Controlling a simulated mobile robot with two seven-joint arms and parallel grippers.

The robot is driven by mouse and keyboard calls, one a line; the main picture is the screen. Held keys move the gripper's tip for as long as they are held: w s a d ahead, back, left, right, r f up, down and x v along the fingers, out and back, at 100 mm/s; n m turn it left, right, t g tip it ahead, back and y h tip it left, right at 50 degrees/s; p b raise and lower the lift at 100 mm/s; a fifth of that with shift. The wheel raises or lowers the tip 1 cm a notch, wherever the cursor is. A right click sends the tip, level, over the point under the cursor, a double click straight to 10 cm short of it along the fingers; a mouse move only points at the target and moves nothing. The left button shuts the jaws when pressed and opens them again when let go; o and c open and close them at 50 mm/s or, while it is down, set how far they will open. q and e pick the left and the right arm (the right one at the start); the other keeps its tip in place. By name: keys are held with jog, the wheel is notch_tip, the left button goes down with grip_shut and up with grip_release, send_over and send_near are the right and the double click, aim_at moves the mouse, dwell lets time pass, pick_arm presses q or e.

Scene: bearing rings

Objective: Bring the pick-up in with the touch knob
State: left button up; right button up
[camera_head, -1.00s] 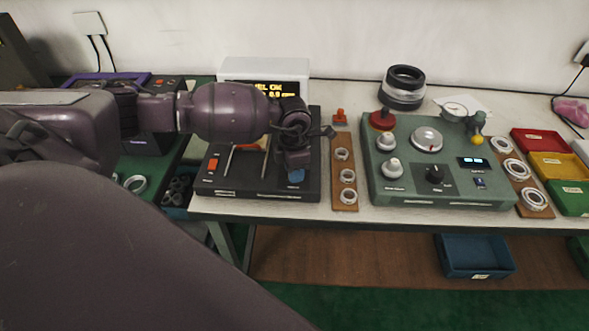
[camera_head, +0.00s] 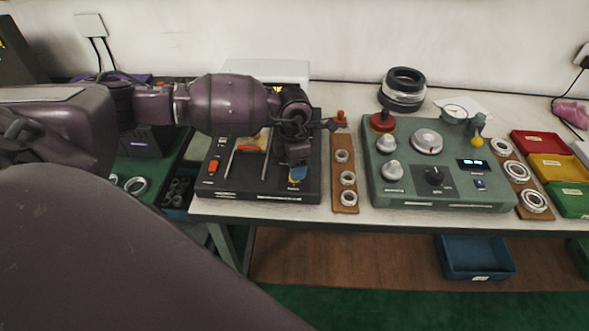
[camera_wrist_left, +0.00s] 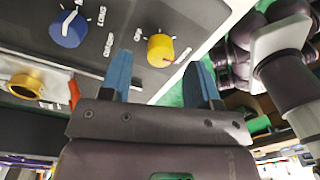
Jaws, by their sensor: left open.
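My left gripper (camera_head: 297,172) hangs over the right part of the black box (camera_head: 262,190) on the bench. In the left wrist view its two blue fingertips (camera_wrist_left: 158,70) are apart with nothing between them. The arm hides part of the black box; I cannot make out the pick-up. My right gripper is out of view.
A green tester (camera_head: 405,192) with knobs and a display stands to the right. Wooden strips with metal rings (camera_head: 345,205) flank it. Behind are a stack of dark and light rings (camera_head: 403,88) and a white box (camera_head: 265,72). Coloured bins (camera_head: 540,142) are far right.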

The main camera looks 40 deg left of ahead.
pick_arm(q)
notch_tip(320, 180, up, 8)
dwell(0.4)
dwell(0.4)
